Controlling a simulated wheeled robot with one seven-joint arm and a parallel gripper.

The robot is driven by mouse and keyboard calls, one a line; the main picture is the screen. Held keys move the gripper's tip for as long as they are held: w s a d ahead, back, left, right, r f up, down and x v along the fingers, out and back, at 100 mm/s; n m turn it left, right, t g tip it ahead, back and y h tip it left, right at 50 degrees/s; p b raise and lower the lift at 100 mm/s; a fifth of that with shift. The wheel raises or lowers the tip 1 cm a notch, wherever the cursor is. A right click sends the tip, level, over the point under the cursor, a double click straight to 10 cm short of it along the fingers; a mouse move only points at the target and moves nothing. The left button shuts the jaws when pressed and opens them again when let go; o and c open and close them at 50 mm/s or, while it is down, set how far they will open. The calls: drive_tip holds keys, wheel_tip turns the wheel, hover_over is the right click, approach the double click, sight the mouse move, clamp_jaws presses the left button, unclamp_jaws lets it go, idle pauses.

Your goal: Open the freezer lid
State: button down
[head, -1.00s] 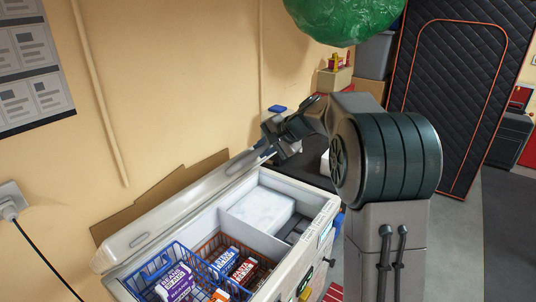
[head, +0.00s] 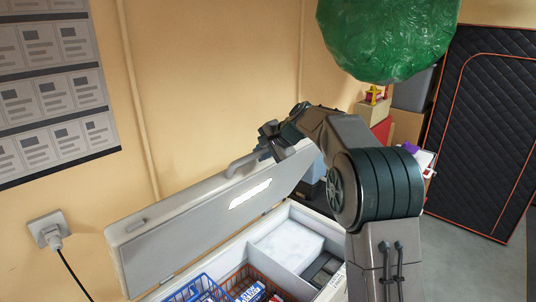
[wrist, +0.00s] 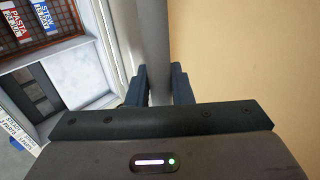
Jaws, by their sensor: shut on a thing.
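The freezer lid (head: 185,235) is a long grey-white panel, raised and tilted up toward the wall in the head view, with its inner face and a bright strip showing. Its pale bar handle (head: 238,165) is on the raised edge. My gripper (head: 266,147) is at this handle. In the wrist view my gripper (wrist: 158,88) has its two dark fingers on either side of the grey handle bar (wrist: 154,45), shut on it. The open chest freezer (head: 335,283) is below the lid; its near part is cut off by the frame.
Inside the freezer are a blue wire basket (head: 190,291), an orange basket with packets (head: 249,282) and a white block (head: 285,245). A green bag (head: 388,38) hangs above my arm. The wall with a plugged socket (head: 46,231) is behind the lid.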

drive_tip(key=c, duration=1.3)
unclamp_jaws()
drive_tip(key=shift+a, duration=0.15)
drive_tip(key=shift+c, duration=0.2)
drive_tip(key=shift+s+d+r, duration=0.1)
drive_tip(key=shift+d+r, duration=0.05)
drive_tip(key=shift+d, duration=0.15)
drive_tip(key=b+v, duration=0.3)
drive_tip(key=v, duration=1)
drive_tip(key=shift+b, duration=0.3)
drive_tip(key=shift+s, duration=0.2)
drive_tip(key=s+d+f+n+g+h+b, duration=0.1)
drive_tip(key=s+d+f+n+h, duration=0.1)
drive_tip(key=s+f, duration=0.5)
drive_tip(key=s+d+f+n+h+b, duration=0.1)
drive_tip(key=s+d+f+n, duration=0.3)
drive_tip(key=s, duration=1.3)
drive_tip(key=s+d+f+n+g+h+b, duration=0.1)
drive_tip(key=s+d+f+n+h, duration=0.1)
drive_tip(key=s+f, duration=1)
drive_tip(key=shift+s+d+n+g+h, duration=0.3)
drive_tip(key=shift+s+d+n+h, duration=0.15)
drive_tip(key=shift+d+h, duration=0.35)
